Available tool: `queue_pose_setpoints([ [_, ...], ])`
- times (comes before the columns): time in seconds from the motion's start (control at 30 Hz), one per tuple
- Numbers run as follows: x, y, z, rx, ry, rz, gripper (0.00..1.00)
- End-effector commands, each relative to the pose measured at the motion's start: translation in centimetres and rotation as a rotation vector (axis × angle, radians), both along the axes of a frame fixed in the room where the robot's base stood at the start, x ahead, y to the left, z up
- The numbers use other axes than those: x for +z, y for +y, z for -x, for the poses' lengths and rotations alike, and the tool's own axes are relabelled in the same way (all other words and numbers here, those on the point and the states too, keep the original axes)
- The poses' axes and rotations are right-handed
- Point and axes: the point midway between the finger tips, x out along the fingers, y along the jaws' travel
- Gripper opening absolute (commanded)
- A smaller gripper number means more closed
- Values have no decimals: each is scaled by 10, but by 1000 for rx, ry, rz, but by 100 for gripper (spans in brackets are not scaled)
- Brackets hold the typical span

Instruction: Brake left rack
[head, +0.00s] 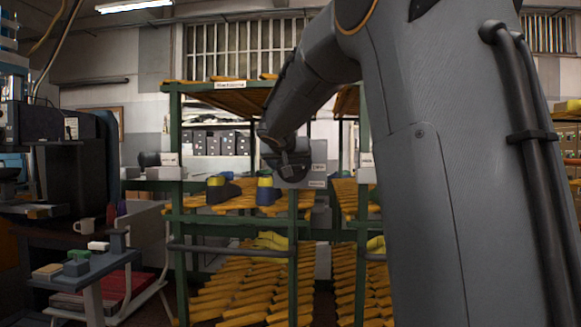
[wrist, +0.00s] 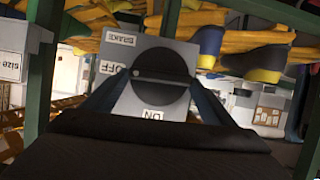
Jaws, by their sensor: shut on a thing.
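The left rack (head: 181,230) has a green frame with wooden slat shelves and stands ahead in the head view. A light grey brake plate (head: 319,153) is on its front, partly hidden behind my gripper (head: 287,165). In the wrist view the brake plate (wrist: 123,103) carries upside-down words BRAKE, OFF and ON. A round black knob (wrist: 160,73) with a bar across it sits on the plate. My gripper (wrist: 153,95) is shut on the knob, with one finger at each side. The fingertips are partly hidden by the knob.
Yellow-and-dark shoe lasts (head: 217,190) stand on the middle shelf. My arm hides much of the right side.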

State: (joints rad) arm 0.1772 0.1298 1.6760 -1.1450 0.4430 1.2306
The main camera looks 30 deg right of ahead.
Motion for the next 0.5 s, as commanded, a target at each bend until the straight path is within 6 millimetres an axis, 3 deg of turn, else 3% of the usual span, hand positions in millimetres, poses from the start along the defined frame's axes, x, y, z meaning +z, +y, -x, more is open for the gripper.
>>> queue_pose_setpoints([
  [0.5,-6,6,-5,2,224,335,56],
])
